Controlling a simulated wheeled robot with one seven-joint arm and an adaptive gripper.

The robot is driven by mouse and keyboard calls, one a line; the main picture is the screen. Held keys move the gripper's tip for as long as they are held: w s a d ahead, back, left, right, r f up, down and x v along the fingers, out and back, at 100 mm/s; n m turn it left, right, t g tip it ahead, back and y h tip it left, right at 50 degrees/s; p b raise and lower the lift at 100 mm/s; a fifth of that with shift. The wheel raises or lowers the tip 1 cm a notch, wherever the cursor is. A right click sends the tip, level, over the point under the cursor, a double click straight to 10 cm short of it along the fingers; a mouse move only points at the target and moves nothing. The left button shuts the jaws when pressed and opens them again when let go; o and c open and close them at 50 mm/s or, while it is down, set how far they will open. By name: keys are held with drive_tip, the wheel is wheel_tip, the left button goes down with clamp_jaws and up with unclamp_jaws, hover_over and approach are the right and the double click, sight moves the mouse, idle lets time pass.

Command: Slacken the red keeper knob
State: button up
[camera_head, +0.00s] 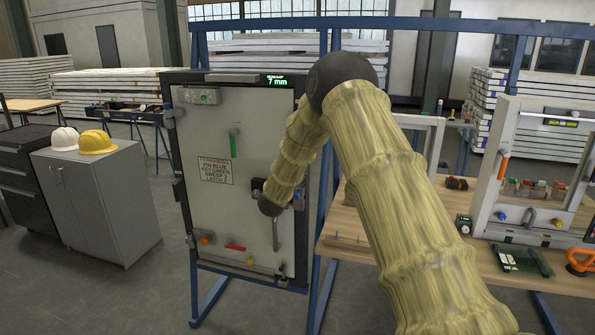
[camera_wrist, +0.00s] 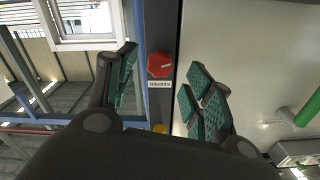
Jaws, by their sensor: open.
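The red keeper knob (camera_wrist: 160,65) shows in the wrist view as an octagonal red knob on a dark upright frame strip, with a small white label below it. My gripper (camera_wrist: 159,72) is open, with one green-padded finger left of the knob and the other to its right over the pale door panel. The knob lies between the fingers in the picture; no contact shows, and I cannot tell the depth gap. In the head view my arm hides the knob and the gripper. The container door (camera_head: 205,220) stands behind my arm there.
A green handle (camera_head: 233,145), a red lever (camera_head: 235,247) and a grey vertical bar (camera_head: 276,235) are on the door. Blue posts stand beside the frame. A wooden workbench (camera_head: 345,225) is at right; a grey cabinet (camera_head: 100,200) with helmets is at left.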

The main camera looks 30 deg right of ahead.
drive_tip(key=v, duration=0.8)
idle(0.4)
drive_tip(key=s+a+f+n+g+y, duration=0.1)
drive_tip(key=s+a+f+n+y, duration=0.35)
drive_tip(key=f, duration=0.65)
drive_tip(key=s+a+f+n+g+y, duration=0.1)
drive_tip(key=s+a+f+y, duration=0.1)
drive_tip(key=s+a+f, duration=0.7)
drive_tip(key=s+a+f+n+g+y, duration=0.1)
drive_tip(key=s+a+f+n+y, duration=0.15)
drive_tip(key=s+f, duration=0.7)
drive_tip(key=s+a+f+n+g+y, duration=0.2)
drive_tip(key=s+a+f, duration=0.1)
drive_tip(key=s+f, duration=0.45)
drive_tip(key=s+a+f+n+g+y, duration=0.1)
drive_tip(key=s+a+f+g, duration=0.1)
drive_tip(key=s+a+f, duration=0.5)
drive_tip(key=s+a+f+n+g+y, duration=0.1)
drive_tip(key=s+g, duration=0.3)
drive_tip(key=s, duration=1.7)
drive_tip(key=shift+a+n+g+y, duration=0.3)
drive_tip(key=shift+n+y, duration=0.1)
drive_tip(key=shift+y, duration=0.1)
